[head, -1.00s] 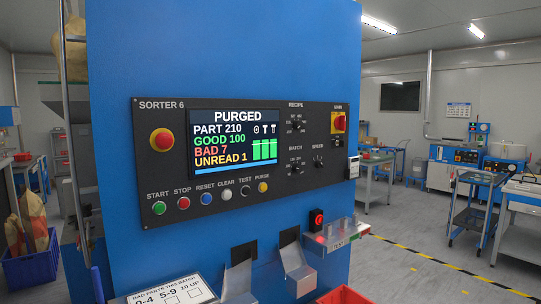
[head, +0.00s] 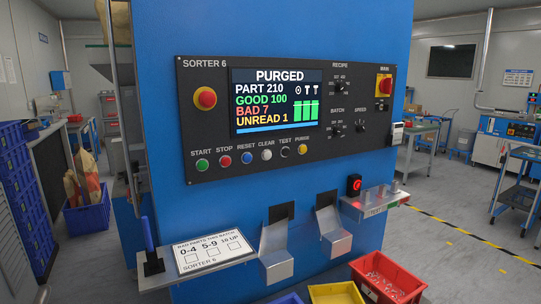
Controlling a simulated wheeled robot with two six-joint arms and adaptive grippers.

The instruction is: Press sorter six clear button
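The sorter six control panel (head: 212,121) is a black plate on the blue machine body (head: 375,30). The white clear button (head: 266,155) sits in the lower row, between the blue reset button (head: 247,158) and the black test button (head: 285,152). The row also has green start (head: 202,165), red stop (head: 225,161) and yellow purge (head: 303,149) buttons. The screen (head: 276,101) reads PURGED, PART 210, GOOD 100, BAD 7, UNREAD 1. Neither of my grippers shows in the head view.
A shelf with a tally card (head: 214,252) and a blue-handled stand (head: 151,252) juts out below the panel. Two metal chutes (head: 333,237) stick out, with a red bin (head: 388,277) and yellow bin (head: 336,292) below. A red emergency knob (head: 205,98) is left of the screen.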

